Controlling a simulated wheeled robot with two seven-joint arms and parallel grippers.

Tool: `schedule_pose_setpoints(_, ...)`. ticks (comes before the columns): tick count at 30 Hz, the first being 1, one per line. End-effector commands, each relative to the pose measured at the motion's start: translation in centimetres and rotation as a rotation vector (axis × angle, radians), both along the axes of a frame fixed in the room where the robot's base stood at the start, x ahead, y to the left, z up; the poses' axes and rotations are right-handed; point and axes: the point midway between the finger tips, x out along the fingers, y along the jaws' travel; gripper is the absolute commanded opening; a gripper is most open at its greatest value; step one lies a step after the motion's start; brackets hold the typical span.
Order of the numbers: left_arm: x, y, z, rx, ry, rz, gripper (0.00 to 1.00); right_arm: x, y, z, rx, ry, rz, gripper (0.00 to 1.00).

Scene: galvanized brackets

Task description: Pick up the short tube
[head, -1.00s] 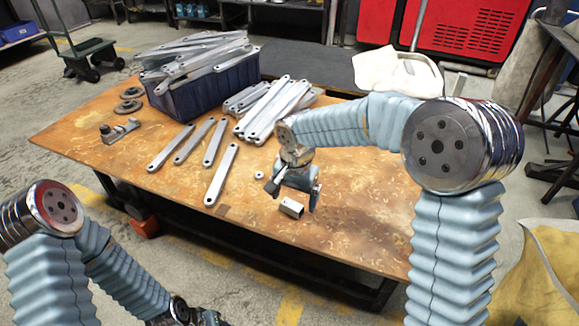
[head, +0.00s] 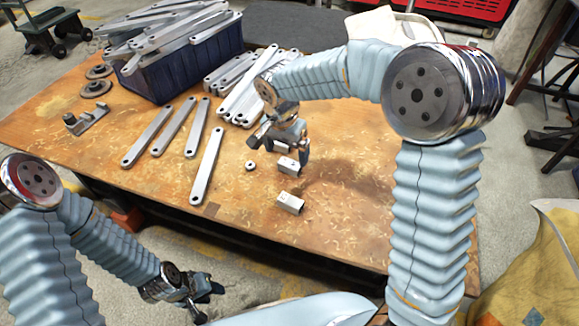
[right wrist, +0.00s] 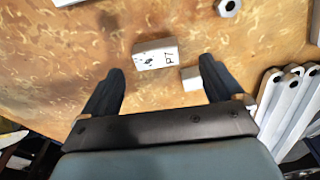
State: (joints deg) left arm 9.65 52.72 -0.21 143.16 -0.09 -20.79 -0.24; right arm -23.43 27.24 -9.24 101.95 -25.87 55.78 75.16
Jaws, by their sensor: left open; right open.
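Three small pale metal tube pieces lie on the table in the head view. The nearest tube (head: 290,203) shows its open end. A middle tube (head: 288,165) lies just below my right gripper (head: 279,150), and a farther piece (head: 282,148) is partly hidden by it. In the right wrist view, the middle tube (right wrist: 155,56), marked "P7", lies beyond and between the open fingertips (right wrist: 160,78). The smaller-looking farther piece (right wrist: 190,79) is near one finger. My right gripper is open, empty and above the table. My left gripper (head: 203,290) is open and empty, low beside the table's near edge.
A nut (head: 250,166) lies left of the tubes. Several flat bars (head: 207,165) lie farther left, with more stacked behind. A blue bin (head: 190,68) of bars and dark rings (head: 95,88) stand at the back left. The table's front is clear.

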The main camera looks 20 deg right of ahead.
Motion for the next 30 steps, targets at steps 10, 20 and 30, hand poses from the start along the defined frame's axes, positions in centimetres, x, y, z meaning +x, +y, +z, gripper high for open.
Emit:
schedule_pose_setpoints(10,0.1,0.2,-0.5,0.002,-0.002,0.003,0.43,0.1,-0.8,-4.7,0.000,0.001,-0.001,0.94)
schedule_pose_setpoints(20,0.1,0.2,-0.5,0.002,-0.002,0.003,0.43,0.2,-0.9,-5.3,0.000,-0.001,0.000,0.91)
schedule_pose_setpoints(30,0.1,0.2,-0.5,0.002,-0.002,0.003,0.43,0.2,-0.9,-5.3,0.000,-0.001,0.000,0.39)
